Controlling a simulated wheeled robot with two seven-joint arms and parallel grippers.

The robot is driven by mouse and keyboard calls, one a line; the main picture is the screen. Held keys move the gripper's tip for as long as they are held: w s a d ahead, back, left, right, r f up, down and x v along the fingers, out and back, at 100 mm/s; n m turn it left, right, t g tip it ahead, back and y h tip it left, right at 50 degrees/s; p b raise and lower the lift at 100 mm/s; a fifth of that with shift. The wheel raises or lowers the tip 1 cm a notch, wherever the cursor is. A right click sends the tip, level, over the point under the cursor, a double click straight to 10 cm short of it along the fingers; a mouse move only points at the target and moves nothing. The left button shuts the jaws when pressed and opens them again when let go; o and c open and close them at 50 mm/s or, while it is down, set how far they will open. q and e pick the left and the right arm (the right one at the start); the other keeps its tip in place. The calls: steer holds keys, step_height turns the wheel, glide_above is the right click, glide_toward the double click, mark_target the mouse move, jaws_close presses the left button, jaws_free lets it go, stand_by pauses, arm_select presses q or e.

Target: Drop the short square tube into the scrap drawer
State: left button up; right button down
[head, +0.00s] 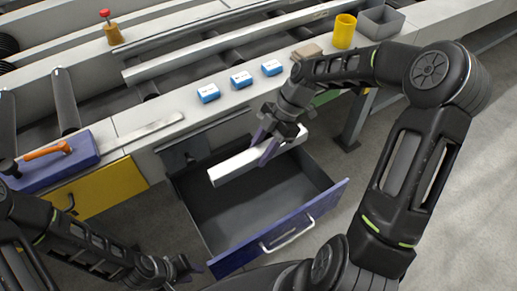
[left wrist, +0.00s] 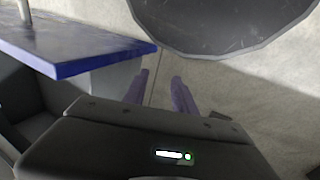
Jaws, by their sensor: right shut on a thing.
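The short square tube (head: 232,167) is a light, white-grey bar. In the head view my right gripper (head: 267,151) is shut on it and holds it roughly level above the open scrap drawer. The scrap drawer (head: 325,200) is dark inside with a blue front and a silver handle, pulled out below the table. Its bare floor shows beneath the tube. My left gripper (head: 188,272) is low at the left of the drawer front. In the left wrist view its two purple fingers (left wrist: 160,93) stand apart with nothing between them.
The drawer's blue front edge (left wrist: 100,62) is close to my left gripper. Three blue boxes (head: 240,80), a brown block (head: 306,52), a yellow cup (head: 343,31) and a grey bin (head: 381,20) stand on the table. A yellow drawer (head: 105,188) is at the left, below an orange-handled tool (head: 47,150).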

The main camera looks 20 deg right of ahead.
step_height(320, 180, down, 6)
steer(key=b, duration=0.4)
stand_by(0.4)
steer(key=c, duration=0.8)
jaws_free()
steer(key=shift+c, duration=0.2)
steer(key=v, duration=0.8)
steer(key=shift+s+a, duration=0.1)
